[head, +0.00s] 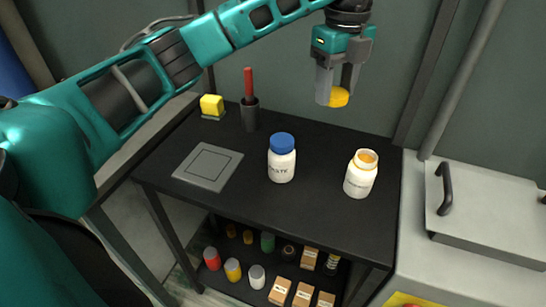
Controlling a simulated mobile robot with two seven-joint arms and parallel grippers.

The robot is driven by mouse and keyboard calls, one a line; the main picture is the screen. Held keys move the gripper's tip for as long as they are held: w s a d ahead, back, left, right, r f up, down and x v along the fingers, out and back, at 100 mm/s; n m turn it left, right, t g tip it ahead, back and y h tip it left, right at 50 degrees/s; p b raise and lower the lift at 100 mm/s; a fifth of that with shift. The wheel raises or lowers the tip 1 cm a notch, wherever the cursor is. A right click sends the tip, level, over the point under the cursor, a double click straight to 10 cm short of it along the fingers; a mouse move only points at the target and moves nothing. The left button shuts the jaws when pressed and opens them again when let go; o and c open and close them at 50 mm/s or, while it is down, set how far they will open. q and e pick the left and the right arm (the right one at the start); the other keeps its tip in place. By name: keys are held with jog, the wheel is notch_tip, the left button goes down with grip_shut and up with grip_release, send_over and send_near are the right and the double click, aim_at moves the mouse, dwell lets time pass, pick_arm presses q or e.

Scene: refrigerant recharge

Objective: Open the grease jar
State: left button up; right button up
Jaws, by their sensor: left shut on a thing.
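A white jar (359,178) stands upright at the right of the black table, its mouth showing an orange-yellow rim or contents and no lid on it. My left gripper (337,88) is above the table's back right, shut on a yellow-orange lid (339,97). The lid is apart from the jar, above and a little to the left of it in the picture. A second white jar (281,165) with a blue lid (282,143) stands near the table's middle. My right gripper is not in view.
The black table (240,219) also bears a grey square pad (208,167), a dark cup (250,117) with a red-handled tool and a yellow block (212,106). A lower shelf holds several cans and boxes. A grey cabinet (470,260) stands right.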

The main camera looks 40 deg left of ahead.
pick_arm(q)
jog(key=n, duration=0.3)
jog(key=shift+w+a, duration=0.1)
jog(key=shift+f+n, duration=0.2)
jog(key=shift+n, duration=0.2)
jog(key=b, duration=0.2)
send_over(320, 173)
notch_tip(320, 173, down, 15)
jog(key=shift+w+f, duration=0.1)
notch_tip(320, 173, down, 4)
jog(key=shift+b, duration=0.35)
jog(key=shift+f, duration=0.4)
jog(key=o, duration=1.2)
jog(key=shift+c, duration=0.2)
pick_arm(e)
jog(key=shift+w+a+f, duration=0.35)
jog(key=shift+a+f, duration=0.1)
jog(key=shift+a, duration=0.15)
